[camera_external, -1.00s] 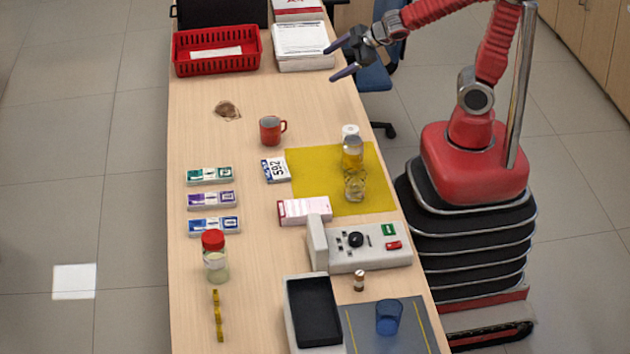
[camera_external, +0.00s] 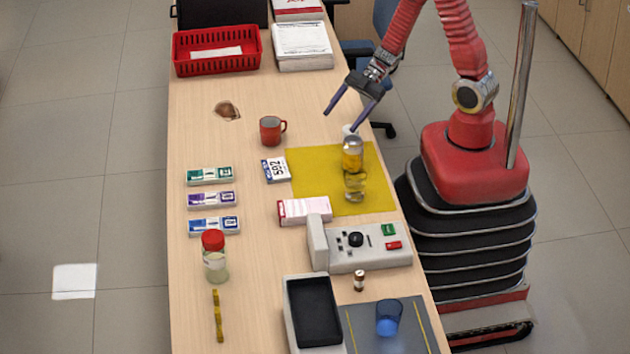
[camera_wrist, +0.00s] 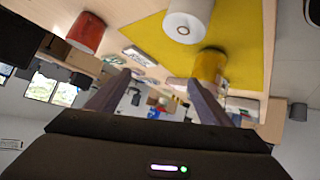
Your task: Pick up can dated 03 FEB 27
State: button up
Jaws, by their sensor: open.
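A yellow cylinder (camera_external: 352,162), possibly a can, stands on the yellow mat (camera_external: 315,180); a clear, glassy shape shows below it. It also shows in the wrist view (camera_wrist: 208,65). I can read no date on either. My gripper (camera_external: 340,121) is open and empty, pointing down above the mat's far edge, apart from both cylinders. Its two fingers also show in the wrist view (camera_wrist: 158,78).
A number card (camera_external: 274,170) and a pink-and-white box (camera_external: 304,211) lie by the mat. A grey control panel (camera_external: 365,248) is nearer the camera. A red basket (camera_external: 215,62) stands at the far end.

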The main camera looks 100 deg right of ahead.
aim_at(348, 156)
jog(key=s+a+y, duration=0.4)
jog(key=s, duration=0.2)
jog(key=shift+s+a+f+n+g+y, duration=0.2)
jog(key=shift+f+n+g+y, duration=0.1)
jog(key=shift+g, duration=0.1)
jog(key=shift+w+a, duration=0.1)
jog(key=shift+x, duration=4.2)
jog(key=shift+f, duration=0.1)
jog(key=shift+x, duration=2.6)
jog(key=shift+w, duration=0.1)
jog(key=shift+c, duration=0.3)
jog(key=c, duration=1.3)
